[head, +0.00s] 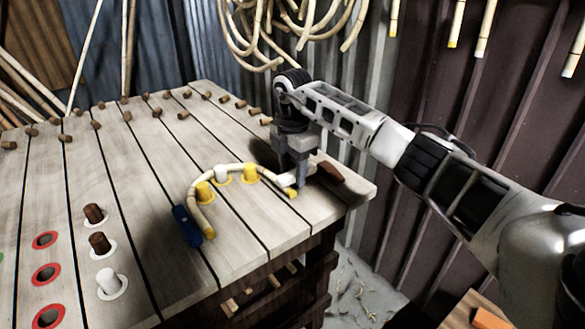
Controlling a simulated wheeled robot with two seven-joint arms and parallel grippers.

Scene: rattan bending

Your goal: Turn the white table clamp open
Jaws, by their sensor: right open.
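My right gripper (294,174) points down over the right end of the wooden table (335,208). It is open, with its fingers at the white table clamp (287,182). The fingers hide part of this clamp, and I cannot tell whether they touch it. A bent rattan pole (194,184) curves around pegs on the table, and its yellow-tipped right end lies at the white clamp. A dark blue clamp (186,225) sits at the pole's other end. My left gripper is not in view.
Yellow pegs (250,173) and a white peg (221,173) stand along the pole. Brown pegs (99,242) and a white peg (109,282) stand front left, beside red-ringed holes (46,273). Rattan coils (290,25) hang on the wall behind.

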